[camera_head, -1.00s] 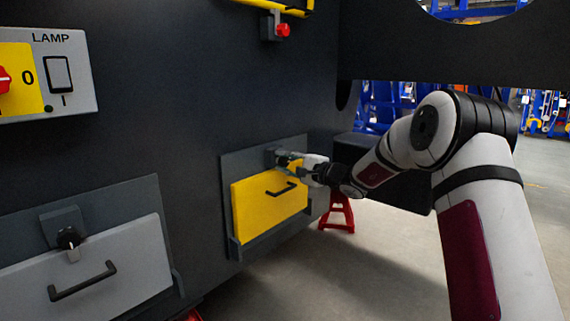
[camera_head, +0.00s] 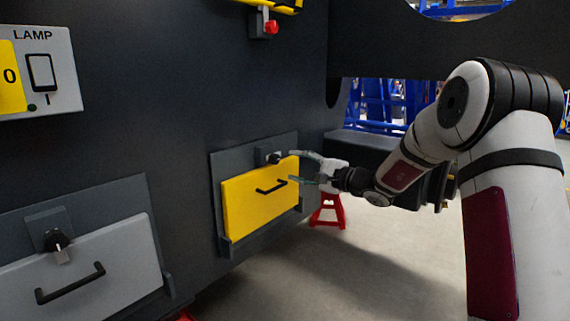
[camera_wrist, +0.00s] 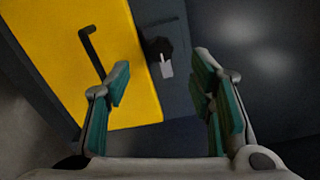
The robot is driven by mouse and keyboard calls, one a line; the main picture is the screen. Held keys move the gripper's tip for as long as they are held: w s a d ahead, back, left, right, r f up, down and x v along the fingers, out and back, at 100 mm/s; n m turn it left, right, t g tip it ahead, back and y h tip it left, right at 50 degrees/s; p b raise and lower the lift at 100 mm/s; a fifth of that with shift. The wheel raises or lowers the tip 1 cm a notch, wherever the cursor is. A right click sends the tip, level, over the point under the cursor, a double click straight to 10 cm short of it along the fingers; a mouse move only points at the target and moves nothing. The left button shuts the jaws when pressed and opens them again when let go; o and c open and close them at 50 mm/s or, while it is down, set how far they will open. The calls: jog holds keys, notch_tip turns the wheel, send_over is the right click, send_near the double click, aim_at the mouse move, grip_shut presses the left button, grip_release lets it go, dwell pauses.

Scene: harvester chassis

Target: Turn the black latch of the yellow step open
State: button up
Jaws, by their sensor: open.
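The yellow step (camera_head: 245,208) is a flat panel with a black handle, set in a dark grey frame. Its black latch (camera_head: 273,157) sits on the frame just above the step's top edge. In the wrist view the latch (camera_wrist: 158,48) has a pale tab that lies roughly along the edge of the yellow step (camera_wrist: 70,45), beside the yellow face rather than over it. My gripper (camera_head: 293,167) is open and empty, just right of the latch and apart from it. In the wrist view the latch shows beyond and between the open fingers (camera_wrist: 162,80).
A grey step (camera_head: 90,265) with its own black latch (camera_head: 57,241) is at the lower left. A lamp switch panel (camera_head: 40,70) is at the upper left. A red stand (camera_head: 328,211) is on the floor behind my gripper.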

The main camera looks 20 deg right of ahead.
jog(key=shift+v, duration=1.45)
